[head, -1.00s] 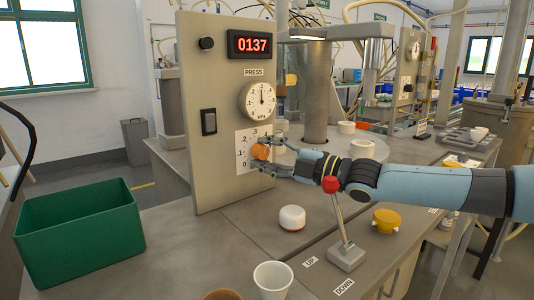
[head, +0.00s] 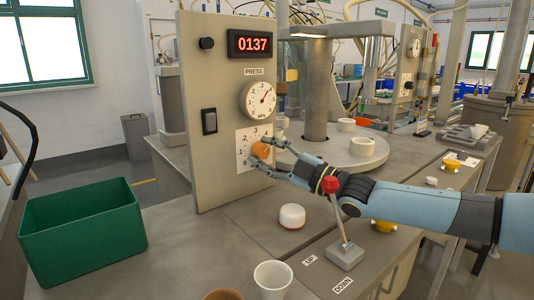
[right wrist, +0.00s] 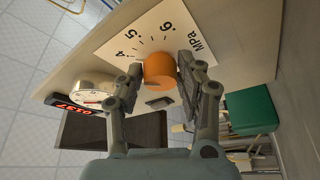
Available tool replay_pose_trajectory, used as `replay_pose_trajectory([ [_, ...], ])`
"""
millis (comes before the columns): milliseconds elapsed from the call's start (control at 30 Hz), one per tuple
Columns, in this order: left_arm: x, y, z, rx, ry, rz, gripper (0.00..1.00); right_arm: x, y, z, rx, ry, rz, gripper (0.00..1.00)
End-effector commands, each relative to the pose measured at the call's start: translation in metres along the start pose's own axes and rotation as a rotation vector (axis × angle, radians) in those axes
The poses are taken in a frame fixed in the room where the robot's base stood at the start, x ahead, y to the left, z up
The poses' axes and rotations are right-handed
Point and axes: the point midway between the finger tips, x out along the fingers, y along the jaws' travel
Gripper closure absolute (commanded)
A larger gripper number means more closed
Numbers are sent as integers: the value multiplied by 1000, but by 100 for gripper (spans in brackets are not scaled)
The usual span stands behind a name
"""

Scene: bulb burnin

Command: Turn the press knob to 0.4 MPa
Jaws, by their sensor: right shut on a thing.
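The orange press knob (head: 260,150) sticks out from a white scale card (head: 242,143) on the grey panel. My right gripper (head: 267,151) is shut on the knob from the right. In the right wrist view the knob (right wrist: 159,72) sits between the two fingers, with the scale marks .4, .5, .6 and MPa around it. The knob's pointer mark cannot be made out. The round white press gauge (head: 258,99) is above the card, its needle tilted up and to the right. My left gripper is not in view.
The panel (head: 200,90) also bears a red display reading 0137 (head: 250,44) and a black switch (head: 209,121). A white round piece (head: 291,216), a white cup (head: 272,278) and a green bin (head: 80,235) are nearby.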

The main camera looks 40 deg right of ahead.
Motion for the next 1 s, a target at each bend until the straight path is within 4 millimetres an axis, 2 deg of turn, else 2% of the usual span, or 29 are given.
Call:
replay_pose_trajectory([
  [167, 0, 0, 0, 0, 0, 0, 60, -1, -1, 1, -1, -3, -2, 96],
  [200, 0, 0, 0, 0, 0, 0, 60, -1, -1, 1, -1, -3, -2, 60],
  [333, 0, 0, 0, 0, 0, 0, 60, 0, -1, 1, -1, -2, -2, 43],
  [667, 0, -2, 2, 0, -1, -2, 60, -4, -1, 0, -1, -1, -3, 41],
  [833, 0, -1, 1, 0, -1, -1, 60, -27, -2, 1, -1, -2, -8, 41],
  [1000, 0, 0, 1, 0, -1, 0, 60, -67, -2, 1, -2, -2, -10, 41],
])
